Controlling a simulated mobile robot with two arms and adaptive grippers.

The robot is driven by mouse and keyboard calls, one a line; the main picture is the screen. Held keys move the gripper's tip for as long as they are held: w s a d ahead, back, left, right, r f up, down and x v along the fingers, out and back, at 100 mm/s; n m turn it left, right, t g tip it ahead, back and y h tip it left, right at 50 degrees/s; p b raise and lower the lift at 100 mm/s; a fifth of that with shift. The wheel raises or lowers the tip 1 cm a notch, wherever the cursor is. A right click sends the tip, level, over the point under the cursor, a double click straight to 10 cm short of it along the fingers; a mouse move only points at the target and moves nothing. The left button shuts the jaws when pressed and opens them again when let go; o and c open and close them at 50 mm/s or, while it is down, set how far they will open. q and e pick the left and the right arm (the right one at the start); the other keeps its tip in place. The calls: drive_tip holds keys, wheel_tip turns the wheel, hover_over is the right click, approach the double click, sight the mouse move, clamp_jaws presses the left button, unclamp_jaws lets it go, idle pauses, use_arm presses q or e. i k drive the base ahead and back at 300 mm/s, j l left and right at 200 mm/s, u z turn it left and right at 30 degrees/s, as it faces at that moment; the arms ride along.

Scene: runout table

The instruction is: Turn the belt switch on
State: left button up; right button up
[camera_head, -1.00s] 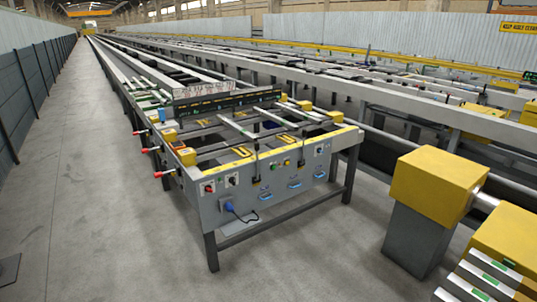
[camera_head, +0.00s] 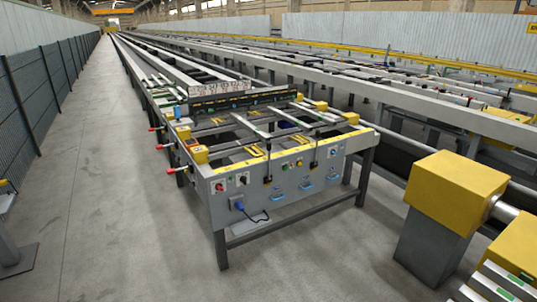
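The runout table (camera_head: 280,206) stands ahead of me, with its grey front panel facing me. A red control (camera_head: 219,187) and a small dial (camera_head: 242,179) are at the panel's left end. Green and yellow buttons (camera_head: 292,165) are in its middle, and a blue-marked switch (camera_head: 333,152) is at its right end. I cannot tell which of these is the belt switch, or read any switch position. Neither of my grippers is in view.
Red-tipped handles (camera_head: 170,170) stick out from the table's left side. A blue plug with a cable (camera_head: 240,207) hangs on the panel. A yellow-topped block (camera_head: 456,188) stands to the right. Bare floor (camera_head: 110,200) lies left of the table, beside a dark fence (camera_head: 38,100).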

sight(219, 186)
drive_tip(key=i+l, duration=0.2)
drive_tip(key=i, duration=0.25)
drive_tip(key=i+l, duration=0.25)
drive_tip(key=i, duration=0.2)
